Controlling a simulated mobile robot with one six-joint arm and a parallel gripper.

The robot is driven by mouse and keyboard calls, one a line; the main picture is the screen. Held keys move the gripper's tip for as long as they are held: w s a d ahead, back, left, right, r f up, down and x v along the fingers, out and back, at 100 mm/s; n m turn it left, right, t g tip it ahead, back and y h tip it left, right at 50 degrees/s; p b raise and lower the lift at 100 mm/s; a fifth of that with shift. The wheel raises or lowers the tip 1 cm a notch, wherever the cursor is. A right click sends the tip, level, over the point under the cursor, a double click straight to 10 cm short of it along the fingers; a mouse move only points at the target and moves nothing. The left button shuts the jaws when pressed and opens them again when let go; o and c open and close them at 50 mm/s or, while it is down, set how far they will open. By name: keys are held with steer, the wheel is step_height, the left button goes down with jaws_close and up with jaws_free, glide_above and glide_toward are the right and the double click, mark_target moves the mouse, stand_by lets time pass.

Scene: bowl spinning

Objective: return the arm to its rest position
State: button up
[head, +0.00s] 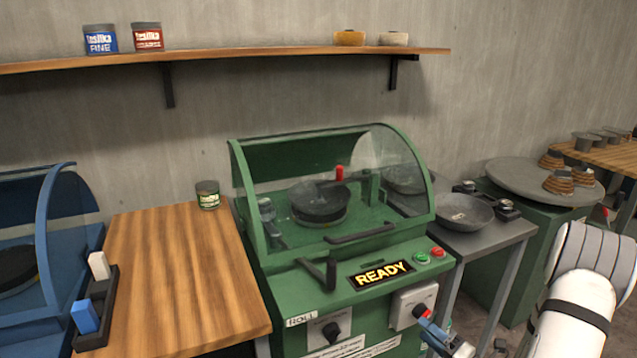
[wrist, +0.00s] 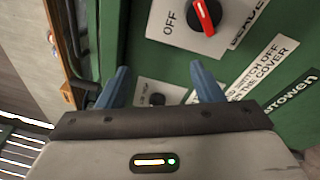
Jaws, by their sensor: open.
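My gripper (head: 434,332) is low at the front right of the green spinning machine (head: 290,300), beside its white switch panel (head: 408,305). In the wrist view my gripper (wrist: 160,84) shows two blue fingers spread apart with nothing held between them. A rotary switch with a red pointer (wrist: 206,14) is beyond the fingers, next to the word OFF. A smaller dark knob (wrist: 157,99) shows between the fingers. My white arm comes in from the lower right of the head view.
The machine's clear cover (head: 400,160) is down over a dark bowl (head: 318,203). Its display (head: 381,274) reads READY. A wooden table (head: 170,260) stands left, and a grey side table (head: 490,240) with a pan (head: 464,212) stands right. A shelf (head: 250,58) runs above.

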steer(key=s+a+r+n+g+y+p, duration=0.1)
steer(key=s+a+r+n+g+p, duration=0.1)
steer(key=s+a+r+n+g, duration=0.8)
steer(key=s+a+r+n+g+y+p, duration=0.15)
steer(key=a+r+n+g, duration=0.5)
steer(key=n, duration=0.65)
steer(key=s+d+r+n+t+h+p, duration=0.1)
steer(key=r+n+h, duration=0.4)
steer(key=n, duration=0.5)
steer(key=s+d+r+n+t+h+p, duration=0.1)
steer(key=s+r+n+h+p, duration=0.3)
steer(key=n, duration=0.6)
steer(key=s+r+t+h, duration=0.1)
steer(key=s+h, duration=0.1)
steer(key=h, duration=0.1)
steer(key=shift+h+p, duration=0.3)
steer(key=shift+h, duration=0.05)
steer(key=shift+t, duration=0.25)
